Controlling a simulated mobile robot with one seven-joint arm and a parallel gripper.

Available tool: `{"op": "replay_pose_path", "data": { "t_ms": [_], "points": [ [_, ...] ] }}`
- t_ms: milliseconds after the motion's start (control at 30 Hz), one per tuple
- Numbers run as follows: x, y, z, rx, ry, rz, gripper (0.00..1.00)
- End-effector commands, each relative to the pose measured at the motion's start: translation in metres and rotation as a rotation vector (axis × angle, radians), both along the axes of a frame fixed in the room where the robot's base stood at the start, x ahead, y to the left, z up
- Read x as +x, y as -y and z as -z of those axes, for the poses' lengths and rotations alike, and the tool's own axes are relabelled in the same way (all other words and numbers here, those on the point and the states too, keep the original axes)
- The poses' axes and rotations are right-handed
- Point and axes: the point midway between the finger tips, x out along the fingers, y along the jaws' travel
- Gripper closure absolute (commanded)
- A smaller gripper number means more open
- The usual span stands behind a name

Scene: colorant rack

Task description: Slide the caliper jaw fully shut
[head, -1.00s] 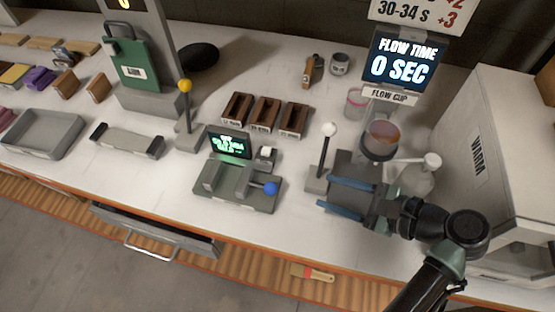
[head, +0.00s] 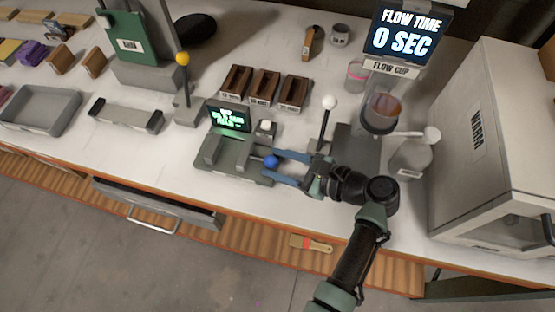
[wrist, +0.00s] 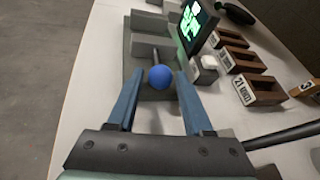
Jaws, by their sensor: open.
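The caliper (head: 225,158) is a grey-green base with raised grey jaw blocks and a small green-lit screen (head: 229,117) behind them. A blue ball knob (head: 271,161) sits at the end of the rod on its right side. My gripper (head: 276,167) is open, with its two blue fingers on either side of the knob. In the wrist view the blue knob (wrist: 160,77) lies between the fingertips, with a gap visible toward each finger. The gap between the jaw blocks (wrist: 150,48) is partly visible there. Whether a finger touches the knob is unclear.
A white-knobbed lever (head: 329,104) and the flow cup (head: 381,113) stand to the right. A yellow-knobbed lever (head: 183,60) stands behind left. Several labelled wooden blocks (head: 264,86) lie behind the caliper. An open drawer (head: 155,203) juts out below the counter's front edge.

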Motion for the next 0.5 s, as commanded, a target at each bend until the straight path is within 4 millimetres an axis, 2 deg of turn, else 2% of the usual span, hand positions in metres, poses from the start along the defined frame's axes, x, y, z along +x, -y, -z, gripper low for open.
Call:
{"op": "replay_pose_path", "data": {
  "t_ms": [300,500],
  "points": [
    [0.0017,-0.0023,0.0009,-0.001,0.001,0.0,0.49],
    [0.0015,-0.0022,0.0008,-0.001,0.001,0.0,0.85]
  ]
}}
